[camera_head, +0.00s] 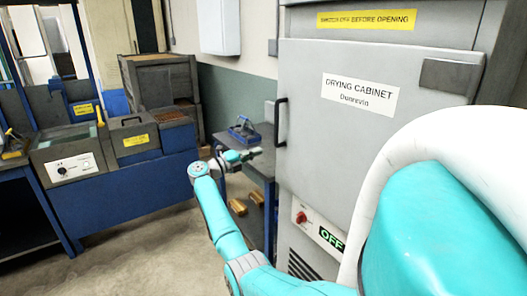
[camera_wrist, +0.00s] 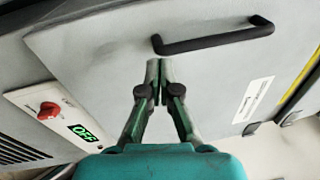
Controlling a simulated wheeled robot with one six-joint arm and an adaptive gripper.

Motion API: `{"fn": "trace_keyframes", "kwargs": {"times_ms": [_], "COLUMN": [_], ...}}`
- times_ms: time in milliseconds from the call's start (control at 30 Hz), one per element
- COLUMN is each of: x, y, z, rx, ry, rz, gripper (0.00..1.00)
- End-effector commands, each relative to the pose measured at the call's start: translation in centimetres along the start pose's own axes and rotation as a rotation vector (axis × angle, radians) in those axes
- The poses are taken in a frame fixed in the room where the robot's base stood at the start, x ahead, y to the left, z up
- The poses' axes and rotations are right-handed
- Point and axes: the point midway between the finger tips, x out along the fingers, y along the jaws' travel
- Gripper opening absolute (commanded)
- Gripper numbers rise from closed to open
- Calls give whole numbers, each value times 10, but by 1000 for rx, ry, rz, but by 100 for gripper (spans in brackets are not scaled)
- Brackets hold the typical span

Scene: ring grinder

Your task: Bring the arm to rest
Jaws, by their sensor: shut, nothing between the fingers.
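My gripper (camera_head: 256,151) is at the end of my outstretched teal arm, to the left of the drying cabinet (camera_head: 310,190) in the head view. In the wrist view my gripper (camera_wrist: 158,66) is shut, with its fingertips together and nothing held. The tips point toward the cabinet's black door handle (camera_wrist: 215,38), which also shows in the head view (camera_head: 280,122). The fingers look apart from the handle, though the exact gap is hard to tell. The cabinet door looks closed.
A dark side table (camera_head: 262,170) stands left of the cabinet with a blue object (camera_head: 243,130) on it. A blue workbench unit (camera_head: 125,195) stands at the left. A red knob (camera_wrist: 48,110) sits beside a lit OFF display (camera_wrist: 84,132). Open floor lies between.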

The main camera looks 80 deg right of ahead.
Motion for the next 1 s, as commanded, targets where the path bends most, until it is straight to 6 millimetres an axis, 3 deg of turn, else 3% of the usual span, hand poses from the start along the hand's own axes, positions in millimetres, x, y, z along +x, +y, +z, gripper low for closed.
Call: {"fn": "trace_keyframes", "kwargs": {"times_ms": [133, 333, 833, 1000], "x": [-28, -54, -67, -84], "y": [2, 5, 7, 22], "z": [16, 30, 36, 30], "rx": [-1, -2, -1, -12], "ry": [-3, -1, -1, -50], "rz": [0, 0, -1, -31], "gripper": [0, 0, 0, 0]}}
